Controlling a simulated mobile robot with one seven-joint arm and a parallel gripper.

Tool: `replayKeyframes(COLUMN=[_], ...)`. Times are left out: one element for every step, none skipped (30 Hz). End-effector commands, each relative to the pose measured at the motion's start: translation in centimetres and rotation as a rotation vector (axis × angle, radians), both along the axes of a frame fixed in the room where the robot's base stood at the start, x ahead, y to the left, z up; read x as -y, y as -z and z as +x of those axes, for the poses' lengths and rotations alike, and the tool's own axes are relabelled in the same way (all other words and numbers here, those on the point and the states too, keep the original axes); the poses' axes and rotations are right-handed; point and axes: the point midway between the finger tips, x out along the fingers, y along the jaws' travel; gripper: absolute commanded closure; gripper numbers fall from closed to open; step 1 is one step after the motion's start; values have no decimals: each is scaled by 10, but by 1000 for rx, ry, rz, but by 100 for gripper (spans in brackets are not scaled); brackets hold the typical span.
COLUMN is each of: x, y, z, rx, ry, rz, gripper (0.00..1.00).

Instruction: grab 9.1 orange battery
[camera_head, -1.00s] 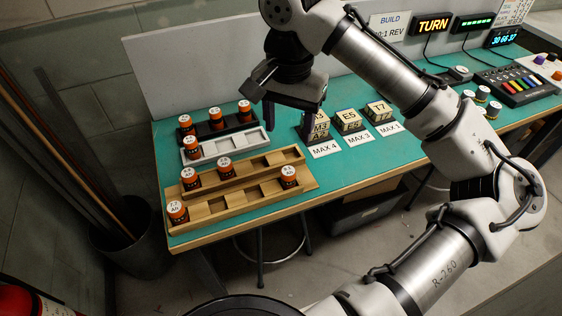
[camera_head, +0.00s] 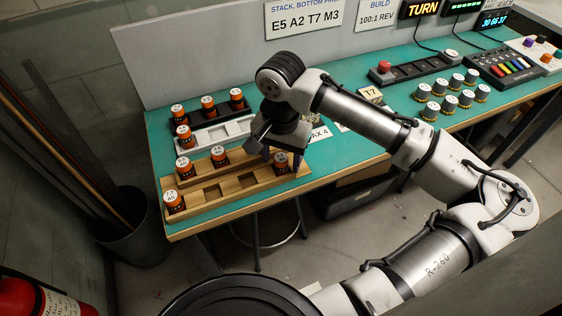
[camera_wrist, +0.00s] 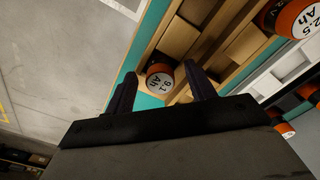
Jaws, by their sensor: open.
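The orange battery marked 9.1 Ah (camera_wrist: 160,82), with a white top, sits at the end of the wooden rack (camera_wrist: 178,38) in the wrist view. In the head view this battery (camera_head: 281,160) is at the right end of the front wooden row, partly hidden by my gripper (camera_head: 282,158). My gripper is open and empty, pointing down at the rack. In the wrist view its two dark fingers (camera_wrist: 161,74) stand on either side of the battery, with gaps showing. I cannot tell how far above it the fingertips are.
Other orange batteries sit in the wooden rack (camera_head: 240,187), the white tray (camera_head: 206,141) and the black tray (camera_head: 222,115). Another battery marked 2.5 Ah (camera_wrist: 291,20) is at the wrist view's upper right. The bench's front edge runs close by.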

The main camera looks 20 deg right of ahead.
Motion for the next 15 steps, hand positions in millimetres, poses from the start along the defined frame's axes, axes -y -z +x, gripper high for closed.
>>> replayKeyframes(x=[0, 0, 0, 0, 0, 0, 0, 0, 0, 0, 0, 0, 0, 0, 0], y=[3, 4, 5, 5, 5, 5, 5, 5, 5, 5, 5, 5, 5, 5, 5], z=[0, 0, 0, 0, 0, 0, 0, 0, 0, 0, 0, 0, 0, 0, 0], rx=[0, 1, 1, 1, 1, 1, 1, 1, 1, 1, 1, 1, 1, 1, 1], ry=[0, -1, -1, -1, -1, -1, -1, -1, -1, -1, -1, -1, -1, -1, -1], rz=[0, -1, 0, 0, 0, 0, 0, 0, 0, 0, 0, 0, 0, 0, 0], gripper=[45, 45, 45, 45, 45, 45, 45, 45, 49, 53, 57, 62, 66, 70, 75])
